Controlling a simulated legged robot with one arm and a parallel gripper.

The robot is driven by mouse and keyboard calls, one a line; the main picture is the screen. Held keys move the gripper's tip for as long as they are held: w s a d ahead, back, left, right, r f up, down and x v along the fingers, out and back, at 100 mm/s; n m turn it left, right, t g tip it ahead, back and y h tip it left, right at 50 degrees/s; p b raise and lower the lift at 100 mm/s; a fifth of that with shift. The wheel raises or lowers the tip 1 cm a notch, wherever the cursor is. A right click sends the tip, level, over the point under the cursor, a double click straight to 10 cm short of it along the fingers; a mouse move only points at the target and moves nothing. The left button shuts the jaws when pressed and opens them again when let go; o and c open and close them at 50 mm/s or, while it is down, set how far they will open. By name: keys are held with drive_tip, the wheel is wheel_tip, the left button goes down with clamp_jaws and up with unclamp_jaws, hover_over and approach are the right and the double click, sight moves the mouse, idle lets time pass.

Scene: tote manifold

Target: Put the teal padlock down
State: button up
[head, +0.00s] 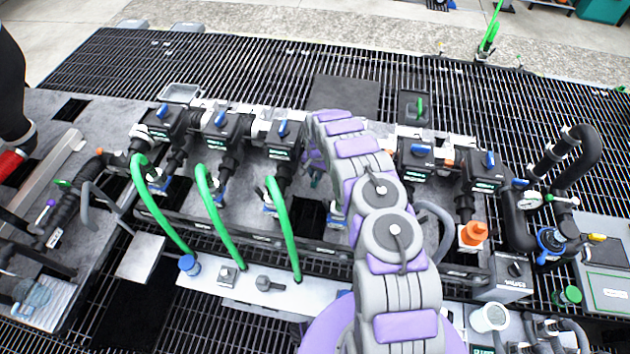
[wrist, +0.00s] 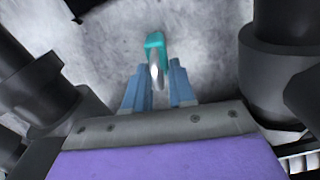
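The teal padlock (wrist: 154,42) is in the upper middle of the wrist view, over a mottled grey surface. Its silver shackle (wrist: 157,75) points back toward my gripper (wrist: 160,78). The two blue fingers stand a little apart, one on each side of the shackle, and the teal body is beyond their tips. I cannot tell whether the fingers press on the shackle, or whether the padlock touches the surface. In the head view my arm hides most of my gripper and the padlock.
Dark pipes (wrist: 285,65) stand close on both sides of my gripper. A row of black valves with blue handles (head: 221,120) flanks my arm. Green hoses (head: 215,205) curve down at left. An orange cap (head: 473,234) is at right. Black grating (head: 240,75) lies behind.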

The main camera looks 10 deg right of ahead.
clamp_jaws()
wheel_tip(320, 180, up, 18)
drive_tip(key=p, duration=0.2)
idle(0.8)
drive_tip(key=shift+r, duration=0.1)
